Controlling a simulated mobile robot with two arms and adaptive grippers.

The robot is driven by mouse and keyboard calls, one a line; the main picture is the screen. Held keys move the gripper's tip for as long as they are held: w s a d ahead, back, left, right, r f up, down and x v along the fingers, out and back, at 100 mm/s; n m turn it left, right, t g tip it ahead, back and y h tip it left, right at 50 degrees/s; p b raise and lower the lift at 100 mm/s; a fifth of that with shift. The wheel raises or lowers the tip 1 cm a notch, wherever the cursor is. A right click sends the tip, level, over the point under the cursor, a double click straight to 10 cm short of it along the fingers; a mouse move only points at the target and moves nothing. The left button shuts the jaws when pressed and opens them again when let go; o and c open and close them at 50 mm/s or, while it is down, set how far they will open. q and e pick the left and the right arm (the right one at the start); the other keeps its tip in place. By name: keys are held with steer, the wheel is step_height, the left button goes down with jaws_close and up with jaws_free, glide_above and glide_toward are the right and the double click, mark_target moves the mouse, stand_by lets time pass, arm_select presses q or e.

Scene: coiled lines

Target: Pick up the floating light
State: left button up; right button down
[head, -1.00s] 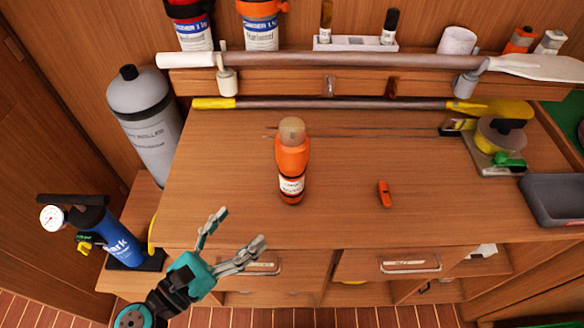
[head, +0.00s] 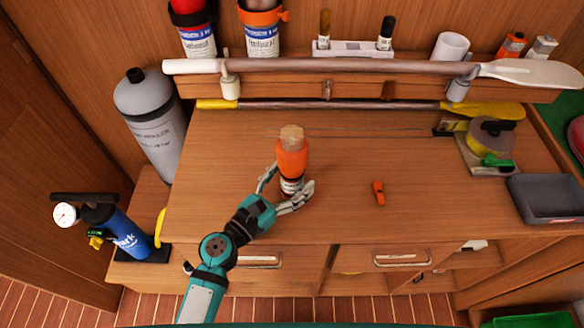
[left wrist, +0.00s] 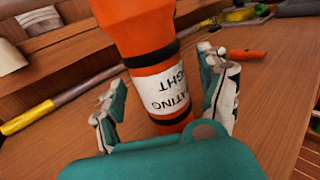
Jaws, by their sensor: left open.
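The floating light (head: 291,158) is an orange cylinder with a clear domed top and a white label, standing upright on the wooden worktop. My left gripper (head: 285,190) is open, with one finger on each side of the light's lower part. In the left wrist view, the left gripper (left wrist: 165,100) shows gaps between its fingers and the light. My right gripper is not in view.
A small orange whistle-like item (head: 379,192) lies to the right of the light. A grey tray (head: 548,200) and a tape reel (head: 490,138) are at the right. A grey gas cylinder (head: 152,120) stands at left.

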arm_select(q)
steer(key=shift+x, duration=0.8)
jaws_close()
